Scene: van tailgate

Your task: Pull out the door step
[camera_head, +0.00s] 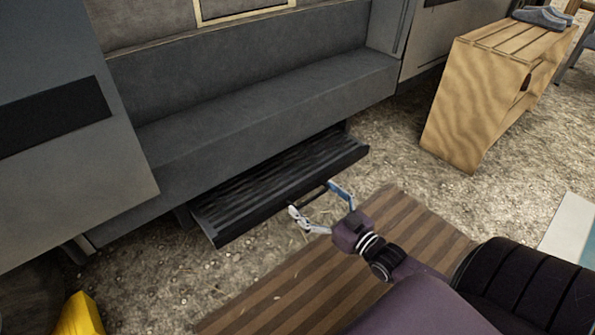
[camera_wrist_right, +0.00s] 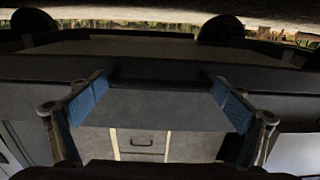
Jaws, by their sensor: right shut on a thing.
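The door step (camera_head: 280,180), a dark ribbed tread, sticks out from under the van's sill. Its front edge carries a dark handle (camera_head: 309,197). My right gripper (camera_head: 317,204) is at this front edge, with its blue-padded fingers on either side of the handle and shut on it. In the right wrist view, the fingers of my right gripper (camera_wrist_right: 162,95) stand left and right of the dark handle bar (camera_wrist_right: 160,77). The exact contact is hard to see. My left gripper is not in view.
The grey van sill (camera_head: 270,95) runs above the step. A striped mat (camera_head: 290,285) lies on the gravel in front of the step. A wooden crate (camera_head: 460,110) with shoes on top stands at the right. A yellow object (camera_head: 80,315) is at the lower left.

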